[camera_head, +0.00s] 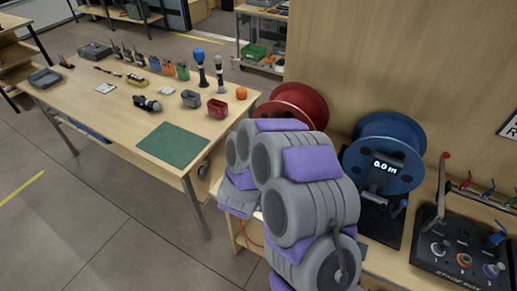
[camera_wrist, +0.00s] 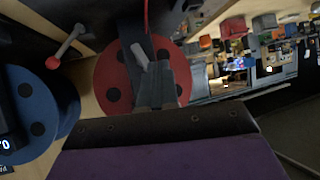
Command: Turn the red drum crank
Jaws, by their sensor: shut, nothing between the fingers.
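The red drum (camera_head: 297,102) stands by the wooden back panel in the head view, with my grey and purple arm hiding its lower front. In the wrist view, which is turned roughly upside down, the red drum (camera_wrist: 113,78) is behind my gripper (camera_wrist: 152,75). My gripper is shut and empty, apart from that knob. The head view does not clearly show my gripper.
A blue drum (camera_head: 385,150) with a "0.0 m" display stands right of the red one. A black box (camera_head: 465,255) with knobs and an upright red-topped lever is at far right. A table with a green mat (camera_head: 173,145) and several devices stands left.

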